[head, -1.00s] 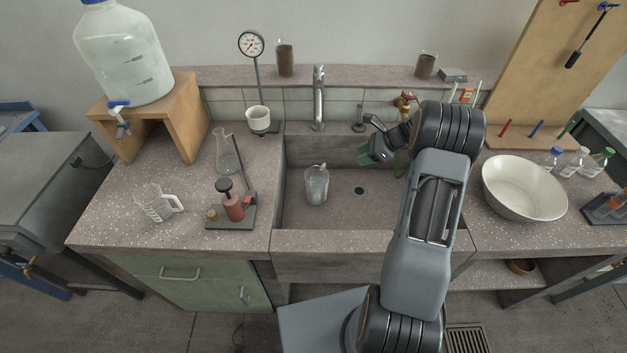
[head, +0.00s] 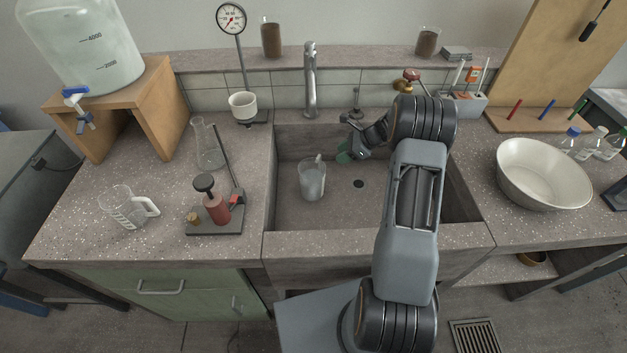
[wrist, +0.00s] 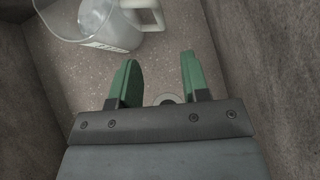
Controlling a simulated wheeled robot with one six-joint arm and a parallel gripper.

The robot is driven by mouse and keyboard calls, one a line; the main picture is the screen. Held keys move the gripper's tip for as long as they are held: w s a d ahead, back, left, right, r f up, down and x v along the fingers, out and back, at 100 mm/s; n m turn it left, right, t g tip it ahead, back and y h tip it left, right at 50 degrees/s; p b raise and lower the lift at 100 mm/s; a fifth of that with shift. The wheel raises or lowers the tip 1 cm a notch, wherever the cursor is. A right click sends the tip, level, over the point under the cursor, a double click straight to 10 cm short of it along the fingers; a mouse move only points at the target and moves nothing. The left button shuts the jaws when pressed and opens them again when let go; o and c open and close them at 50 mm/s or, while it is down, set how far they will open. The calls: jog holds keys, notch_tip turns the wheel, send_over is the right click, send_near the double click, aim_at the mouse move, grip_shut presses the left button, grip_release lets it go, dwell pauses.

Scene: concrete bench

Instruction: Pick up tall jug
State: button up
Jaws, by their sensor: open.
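A clear tall jug (head: 312,182) stands upright in the sink, left of the drain. In the wrist view the jug (wrist: 78,22) is at the top left, cut off by the edge, with its pale handle (wrist: 146,14) towards the upper middle. My gripper (head: 344,155) is inside the sink area, to the right of and behind the jug. In the wrist view its green fingers (wrist: 157,62) are apart with nothing between them, and the jug lies beyond the fingertips, not touching them.
The stone sink (head: 290,225) has walls close around my gripper. A tap (head: 310,85) rises behind the jug. A second, wider jug (head: 122,207) and a burette-like stand (head: 215,215) are on the left counter. A white bowl (head: 540,175) is at the right.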

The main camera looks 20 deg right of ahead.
aim_at(323, 163)
jog(key=shift+x, duration=4.7)
jog(key=shift+w+r, duration=0.1)
grip_shut()
